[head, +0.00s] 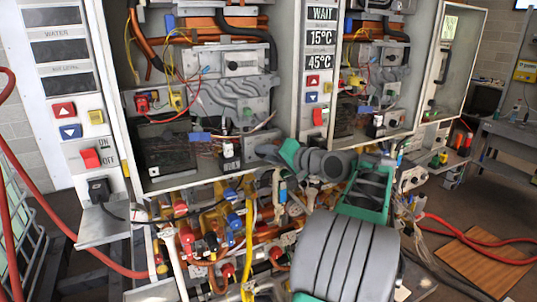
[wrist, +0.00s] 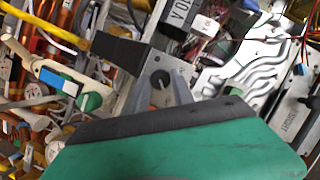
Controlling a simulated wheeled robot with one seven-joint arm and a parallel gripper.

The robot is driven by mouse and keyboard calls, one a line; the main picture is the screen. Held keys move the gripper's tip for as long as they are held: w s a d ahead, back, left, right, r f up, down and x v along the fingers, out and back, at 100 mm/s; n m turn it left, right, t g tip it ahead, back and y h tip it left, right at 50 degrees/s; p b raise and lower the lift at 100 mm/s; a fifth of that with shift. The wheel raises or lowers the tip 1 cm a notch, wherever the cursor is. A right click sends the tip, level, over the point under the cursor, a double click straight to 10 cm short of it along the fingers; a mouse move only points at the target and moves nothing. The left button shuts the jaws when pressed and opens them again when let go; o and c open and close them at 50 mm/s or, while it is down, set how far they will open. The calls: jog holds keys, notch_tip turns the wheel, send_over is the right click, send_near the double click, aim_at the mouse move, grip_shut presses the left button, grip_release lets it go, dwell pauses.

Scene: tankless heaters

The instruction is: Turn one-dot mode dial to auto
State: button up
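In the wrist view a small round dark dial (wrist: 160,79) sits on a silver plate, straight ahead of my gripper (wrist: 163,93). The two grey fingers stand apart, one on each side of the dial's lower part in the picture. I cannot tell whether they touch it. No dot mark or "auto" mark is legible. In the head view my gripper (head: 264,152) reaches left to the lower edge of the left heater's open case (head: 175,182); the dial there is hidden or too small to make out.
A black box with a white label (wrist: 182,14) is close above the dial. A dark block (wrist: 117,47) and pale lever (wrist: 65,80) are to the left. Pipes and a yellow hose (head: 247,235) crowd the space below. A red hose (head: 480,240) crosses the floor at right.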

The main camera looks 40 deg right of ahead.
grip_shut()
jog(key=shift+d, duration=0.15)
jog(key=shift+b, duration=0.4)
jog(key=n+b, duration=0.1)
jog(key=b, duration=0.1)
jog(key=n+g+h+b, duration=0.1)
jog(key=b, duration=0.1)
jog(key=shift+a+f+n, duration=0.15)
jog(key=shift+a+n, duration=0.05)
jog(key=shift+n, duration=0.2)
jog(key=n+h+b, duration=0.1)
jog(key=n+b, duration=0.1)
jog(key=b, duration=0.1)
jog(key=shift+a+g+h, duration=0.15)
jog(key=shift+g+h, duration=0.25)
jog(key=shift+r+n+h+b, duration=0.25)
jog(key=shift+n+b, duration=0.35)
jog(key=shift+b, duration=0.65)
jog(key=shift+r, duration=0.1)
jog(key=o, duration=0.5)
grip_release()
